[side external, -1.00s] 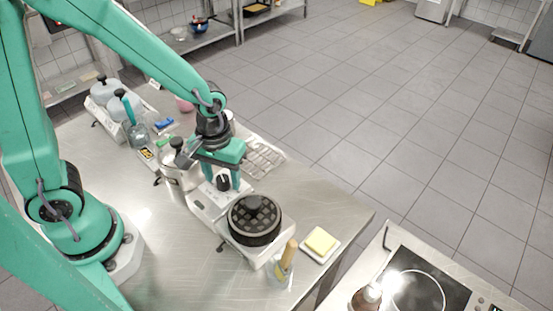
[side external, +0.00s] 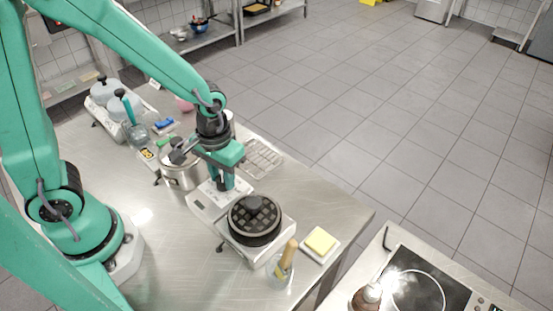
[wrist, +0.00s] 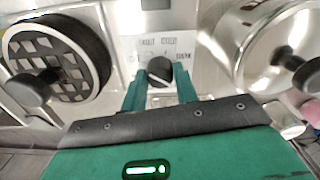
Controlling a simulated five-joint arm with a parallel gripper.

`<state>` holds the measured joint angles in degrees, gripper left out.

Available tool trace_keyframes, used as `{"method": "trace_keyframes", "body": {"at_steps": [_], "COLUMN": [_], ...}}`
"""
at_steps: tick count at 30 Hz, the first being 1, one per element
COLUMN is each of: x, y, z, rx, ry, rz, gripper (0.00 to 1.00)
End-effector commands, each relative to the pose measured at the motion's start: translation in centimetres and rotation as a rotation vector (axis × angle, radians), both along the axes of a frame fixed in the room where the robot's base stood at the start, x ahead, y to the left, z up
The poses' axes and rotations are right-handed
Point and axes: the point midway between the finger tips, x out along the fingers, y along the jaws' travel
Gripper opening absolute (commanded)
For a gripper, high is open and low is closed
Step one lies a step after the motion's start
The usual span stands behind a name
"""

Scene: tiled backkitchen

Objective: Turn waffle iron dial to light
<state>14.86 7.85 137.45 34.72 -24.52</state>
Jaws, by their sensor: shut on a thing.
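The waffle iron's black dial (wrist: 159,71) sits on a light control panel with small printed labels that are too blurred to read surely. My gripper (wrist: 160,84) is shut on the dial, with one green finger on each side of it in the wrist view. In the side view my gripper (side external: 222,187) reaches down to the panel and hides the dial. The waffle iron (side external: 254,219) has a round black grid plate with a black knob, and stands to the right of my gripper there. Where the dial points is not clear.
A steel pot (side external: 181,170) stands close to my gripper on its other side. A jar with a wooden-handled tool (side external: 283,268) and a yellow block (side external: 320,241) are near the waffle iron. The steel table (side external: 165,245) is clear at the front.

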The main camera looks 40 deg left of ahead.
Motion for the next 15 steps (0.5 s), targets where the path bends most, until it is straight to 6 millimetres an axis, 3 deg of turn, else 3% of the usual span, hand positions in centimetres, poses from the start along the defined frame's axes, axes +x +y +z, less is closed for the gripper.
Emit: {"method": "trace_keyframes", "body": {"at_steps": [15], "x": [0.05], "y": [0.0], "z": [0.06], "rx": [0.0], "ry": [-0.001], "rz": [-0.418], "gripper": [0.07]}}
